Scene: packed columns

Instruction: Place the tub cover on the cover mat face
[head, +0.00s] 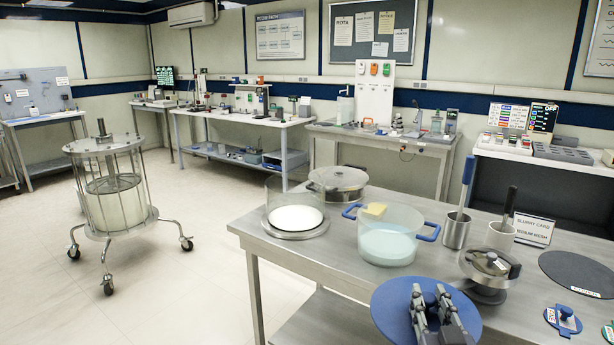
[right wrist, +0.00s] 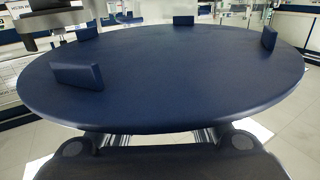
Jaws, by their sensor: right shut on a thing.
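The tub cover, a round blue disc (head: 392,308), is in the grip of my right gripper (head: 437,312) at the front of the steel table in the head view. In the right wrist view the cover (right wrist: 180,80) fills the picture, with several short upright tabs around its rim. The fingertips of my right gripper (right wrist: 157,145) are at its near edge. The cover mat, a dark grey round mat (head: 580,272), lies flat and bare on the table to the right, apart from the cover. The clear tub (head: 388,245) with blue handles stands open behind the cover. My left gripper is not in view.
A lidded steel pot (head: 489,268) stands between the cover and the mat. Behind it are a steel cup (head: 456,231) and a sign card (head: 533,230). Small blue tagged pieces (head: 563,320) lie in front of the mat.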

